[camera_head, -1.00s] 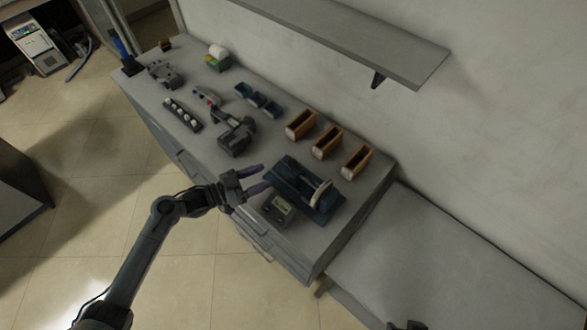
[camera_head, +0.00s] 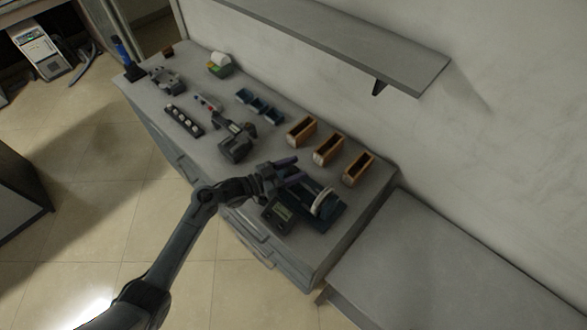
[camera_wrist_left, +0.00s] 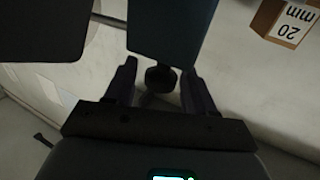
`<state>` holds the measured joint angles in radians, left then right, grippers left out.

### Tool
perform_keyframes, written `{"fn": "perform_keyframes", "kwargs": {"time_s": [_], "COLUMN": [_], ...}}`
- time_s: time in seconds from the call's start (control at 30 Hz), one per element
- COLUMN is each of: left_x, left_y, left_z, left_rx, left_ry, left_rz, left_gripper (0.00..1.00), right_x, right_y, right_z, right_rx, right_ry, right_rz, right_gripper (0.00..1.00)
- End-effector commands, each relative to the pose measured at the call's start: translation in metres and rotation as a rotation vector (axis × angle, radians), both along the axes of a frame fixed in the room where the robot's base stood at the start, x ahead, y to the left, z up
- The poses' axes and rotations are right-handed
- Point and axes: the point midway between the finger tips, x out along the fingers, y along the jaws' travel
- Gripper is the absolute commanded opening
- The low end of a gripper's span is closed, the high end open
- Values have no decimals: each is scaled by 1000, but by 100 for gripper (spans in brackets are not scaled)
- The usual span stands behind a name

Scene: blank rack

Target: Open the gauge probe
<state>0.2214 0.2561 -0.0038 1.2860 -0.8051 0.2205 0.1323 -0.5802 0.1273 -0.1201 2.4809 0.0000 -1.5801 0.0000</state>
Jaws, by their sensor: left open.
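The gauge is a dark blue fixture (camera_head: 325,223) with a pale ring-like part (camera_head: 323,203), near the right end of the bench. A small box with a display (camera_head: 281,213) stands at its front. My left gripper (camera_head: 294,171) is open at the fixture's left end and partly covers it. In the left wrist view a dark blue block (camera_wrist_left: 170,28) lies ahead, and a dark round knob (camera_wrist_left: 160,78) shows between the open fingers (camera_wrist_left: 158,70), with no clear contact. I cannot tell whether this knob is the probe. My right gripper is out of view.
Wooden bins (camera_head: 328,149) stand behind the fixture; one bin (camera_wrist_left: 287,22) reads 20 mm. A dark clamp-like tool (camera_head: 236,143) stands to the left. A shelf (camera_head: 350,42) overhangs the back. The lower grey surface (camera_head: 440,265) at right is clear.

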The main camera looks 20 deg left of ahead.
Motion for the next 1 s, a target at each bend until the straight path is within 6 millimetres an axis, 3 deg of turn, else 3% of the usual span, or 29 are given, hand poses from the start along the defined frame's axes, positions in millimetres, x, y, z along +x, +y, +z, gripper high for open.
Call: {"fn": "perform_keyframes", "kwargs": {"time_s": [0.27,0.63,0.83,1.0], "left_x": [1,0,2,9], "left_y": [-1,-1,2,21], "left_z": [0,0,-1,-2], "left_rx": [0,0,1,4], "left_ry": [0,0,-1,-1], "left_rz": [0,0,0,1], "left_gripper": [54,0,0,0], "right_x": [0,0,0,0], "right_y": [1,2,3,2], "right_z": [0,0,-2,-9], "right_rx": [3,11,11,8], "right_ry": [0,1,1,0], "right_rz": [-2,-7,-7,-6], "right_gripper": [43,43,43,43]}}
